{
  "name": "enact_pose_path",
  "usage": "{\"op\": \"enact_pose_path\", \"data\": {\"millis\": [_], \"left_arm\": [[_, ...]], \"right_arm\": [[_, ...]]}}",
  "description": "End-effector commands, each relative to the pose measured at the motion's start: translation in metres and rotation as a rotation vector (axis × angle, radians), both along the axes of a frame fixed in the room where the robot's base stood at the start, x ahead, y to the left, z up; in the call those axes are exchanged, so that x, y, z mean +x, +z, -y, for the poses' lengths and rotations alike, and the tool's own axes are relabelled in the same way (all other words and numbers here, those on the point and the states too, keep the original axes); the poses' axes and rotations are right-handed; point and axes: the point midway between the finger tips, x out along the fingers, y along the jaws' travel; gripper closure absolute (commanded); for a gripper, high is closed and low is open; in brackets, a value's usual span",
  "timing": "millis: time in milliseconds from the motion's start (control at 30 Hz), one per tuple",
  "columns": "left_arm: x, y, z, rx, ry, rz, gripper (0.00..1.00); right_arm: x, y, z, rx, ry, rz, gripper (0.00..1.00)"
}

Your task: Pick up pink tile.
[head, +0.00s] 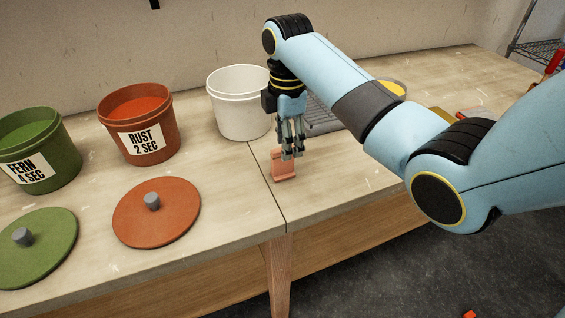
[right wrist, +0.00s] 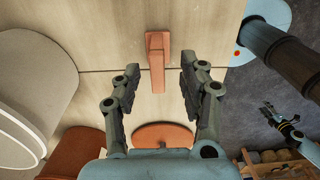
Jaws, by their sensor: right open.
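The pink tile (head: 284,166) stands on the table just right of the seam between two boards. It is a small salmon-pink piece with a ledge at its foot. My right gripper (head: 292,154) is open and points down right above it, overlapping its upper right edge in the head view. In the right wrist view the pink tile (right wrist: 157,62) reaches into the gap between the two spread fingers of my right gripper (right wrist: 160,72); I see clear gaps on both sides. My left gripper (right wrist: 284,122) seems to show small at the far right there, too small to read.
A white bucket (head: 238,115) stands behind and left of the tile. A rust bucket (head: 135,105), a green bucket (head: 60,140), a rust lid (head: 165,222) and a green lid (head: 45,255) are further left. A grey rack (head: 320,122) lies behind the gripper. The table front is clear.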

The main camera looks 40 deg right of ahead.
Motion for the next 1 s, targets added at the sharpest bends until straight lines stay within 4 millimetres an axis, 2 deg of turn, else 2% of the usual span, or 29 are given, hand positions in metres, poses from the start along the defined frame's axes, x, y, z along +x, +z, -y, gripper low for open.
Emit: {"op": "enact_pose_path", "data": {"millis": [133,400,667,767,1000], "left_arm": [[0.001,0.002,0.000,0.001,0.000,0.001,0.60],[0.001,0.005,-0.001,0.001,0.000,0.001,0.60],[0.001,0.005,-0.001,0.001,-0.001,0.002,0.60],[0.001,0.005,-0.001,0.002,-0.001,0.002,0.60],[0.001,0.005,-0.001,0.001,-0.001,0.002,0.60]], "right_arm": [[0.001,-0.012,-0.003,0.001,-0.001,-0.002,0.58],[0.005,-0.051,-0.007,0.000,-0.001,0.000,0.58],[0.005,-0.056,-0.007,0.000,-0.001,0.002,0.58],[0.005,-0.055,-0.007,0.000,-0.001,0.002,0.68],[0.005,-0.055,-0.007,0.000,-0.001,0.002,1.00]]}}
